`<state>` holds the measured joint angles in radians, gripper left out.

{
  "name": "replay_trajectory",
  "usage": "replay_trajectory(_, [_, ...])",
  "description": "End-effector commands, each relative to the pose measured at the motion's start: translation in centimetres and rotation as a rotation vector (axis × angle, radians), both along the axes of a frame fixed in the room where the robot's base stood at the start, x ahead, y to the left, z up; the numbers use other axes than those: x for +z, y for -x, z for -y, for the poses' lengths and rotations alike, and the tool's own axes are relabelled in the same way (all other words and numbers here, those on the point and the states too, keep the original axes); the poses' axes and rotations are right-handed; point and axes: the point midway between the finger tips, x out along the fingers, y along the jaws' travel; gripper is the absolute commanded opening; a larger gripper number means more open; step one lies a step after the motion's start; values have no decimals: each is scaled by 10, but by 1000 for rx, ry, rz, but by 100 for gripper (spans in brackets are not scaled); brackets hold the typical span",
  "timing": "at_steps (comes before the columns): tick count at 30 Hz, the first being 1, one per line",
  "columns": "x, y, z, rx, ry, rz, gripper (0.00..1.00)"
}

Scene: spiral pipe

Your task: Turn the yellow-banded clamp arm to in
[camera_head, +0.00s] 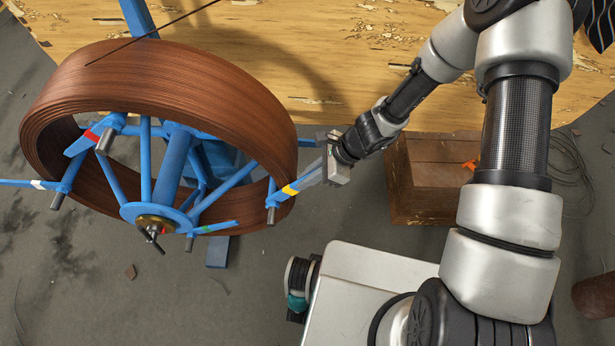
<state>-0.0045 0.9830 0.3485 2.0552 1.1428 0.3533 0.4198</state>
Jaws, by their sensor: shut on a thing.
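The yellow-banded clamp arm (290,190) is a blue bar at the lower right of the blue reel frame. It points outward to the right, up toward my gripper (322,174). My gripper reaches in from the right and is shut on the outer end of this arm; the fingers cover that end. The large coil of brown pipe (170,75) sits around the blue spokes. Other clamp arms carry a red band (92,136), a white band (38,184) and a green band (208,229). The hub (155,224) has a small handle at its centre.
A worn wooden table (330,60) spans the back. A brown wooden crate (430,185) stands on the floor right of my gripper. Loose dark cable (572,160) lies further right. The grey floor (90,300) at the lower left is mostly clear.

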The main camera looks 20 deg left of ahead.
Motion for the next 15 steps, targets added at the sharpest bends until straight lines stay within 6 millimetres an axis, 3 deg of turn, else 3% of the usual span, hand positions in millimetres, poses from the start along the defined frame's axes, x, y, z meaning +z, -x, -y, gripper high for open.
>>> replay_trajectory(2, [0,-1,1,-1,2,2,0])
replay_trajectory(3, [0,-1,1,-1,2,2,11])
replay_trajectory(6, [0,-1,1,-1,1,2,28])
replay_trajectory(15, [0,0,1,-1,0,1,28])
